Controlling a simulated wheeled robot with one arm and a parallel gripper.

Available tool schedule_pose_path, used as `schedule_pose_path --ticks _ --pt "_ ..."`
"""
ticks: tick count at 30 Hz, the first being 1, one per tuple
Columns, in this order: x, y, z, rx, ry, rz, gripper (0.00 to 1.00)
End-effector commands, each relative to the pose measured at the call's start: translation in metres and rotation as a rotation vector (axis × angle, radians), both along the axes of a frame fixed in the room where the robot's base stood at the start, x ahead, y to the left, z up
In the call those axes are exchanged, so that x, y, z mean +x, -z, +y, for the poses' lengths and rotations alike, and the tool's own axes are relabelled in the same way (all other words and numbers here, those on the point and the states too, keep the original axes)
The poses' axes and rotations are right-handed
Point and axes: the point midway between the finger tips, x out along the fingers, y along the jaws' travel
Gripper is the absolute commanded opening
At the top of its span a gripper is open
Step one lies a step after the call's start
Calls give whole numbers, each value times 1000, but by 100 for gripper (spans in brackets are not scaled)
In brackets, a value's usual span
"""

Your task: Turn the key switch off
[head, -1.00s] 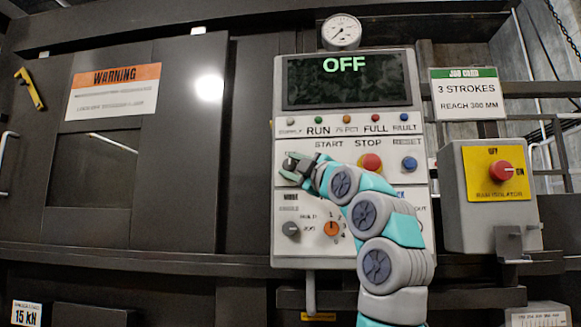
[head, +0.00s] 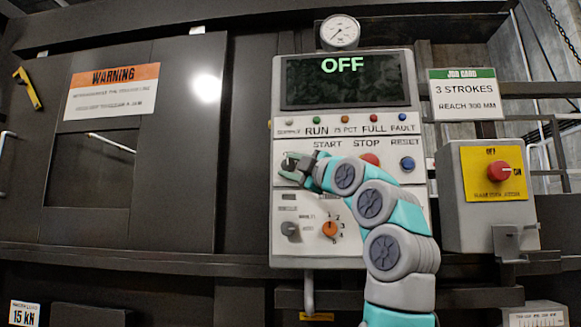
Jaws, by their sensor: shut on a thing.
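The key switch (head: 285,164) is at the left of the grey control panel (head: 282,255), under the row of lamps. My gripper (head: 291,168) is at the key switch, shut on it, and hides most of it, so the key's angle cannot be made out. The panel's display (head: 343,78) reads OFF in green letters.
The blue reset button (head: 407,164), a grey knob (head: 289,229) and an orange knob (head: 330,229) are close by. A yellow-plated isolator box (head: 462,220) stands at the right.

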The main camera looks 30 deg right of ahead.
Motion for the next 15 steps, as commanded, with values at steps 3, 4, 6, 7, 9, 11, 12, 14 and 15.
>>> schedule_pose_path --ticks 3,4,6,7,9,11,12,14,15 --pt "1 2 -3 2 4 4 0" --pt "1 2 -3 2 4 4 43" --pt "1 2 -3 2 4 4 51" --pt "1 2 -3 2 4 4 54" --pt "1 2 -2 1 3 3 62" --pt "1 2 -2 1 3 3 69" --pt "1 2 -2 1 2 3 72" --pt "1 2 -1 1 2 3 72" --pt "1 1 -1 1 2 3 72"
